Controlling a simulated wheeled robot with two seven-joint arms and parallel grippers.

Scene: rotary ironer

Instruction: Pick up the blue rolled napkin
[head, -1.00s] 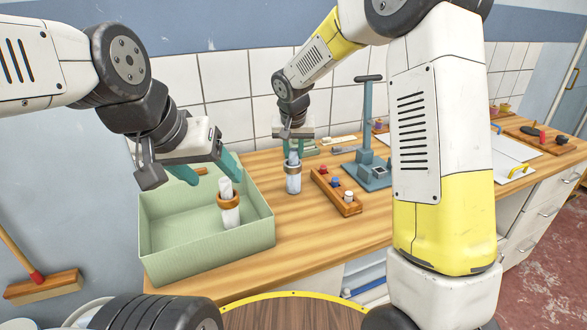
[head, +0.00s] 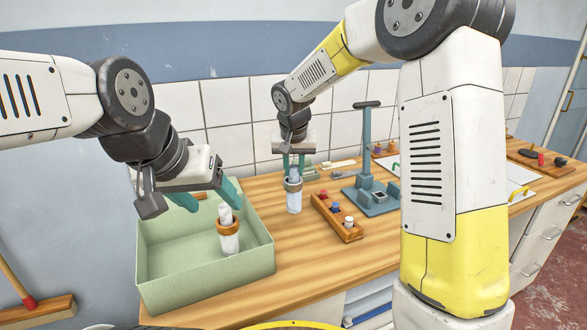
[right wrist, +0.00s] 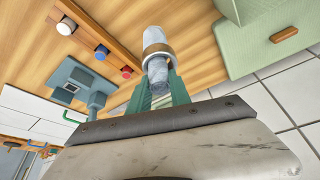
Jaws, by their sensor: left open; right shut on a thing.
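A pale blue-grey rolled napkin (head: 294,200) with a wooden ring around it is upright at the worktop, right of the green box. My right gripper (head: 294,168) points down with its green fingers closed on the napkin's top, above the ring. In the right wrist view the napkin (right wrist: 157,72) sits between the fingers (right wrist: 160,92). Whether its foot touches the worktop I cannot tell. A whiter rolled napkin (head: 229,240) in a wooden ring stands inside the green box (head: 206,276). My left gripper (head: 207,196) is open and empty above the box.
A wooden block (head: 337,220) with red, blue and white knobs lies right of the held napkin. A blue-grey stand (head: 372,198) with a tall post is behind it. White trays with coloured handles lie further right. A tiled wall (head: 225,120) closes the back.

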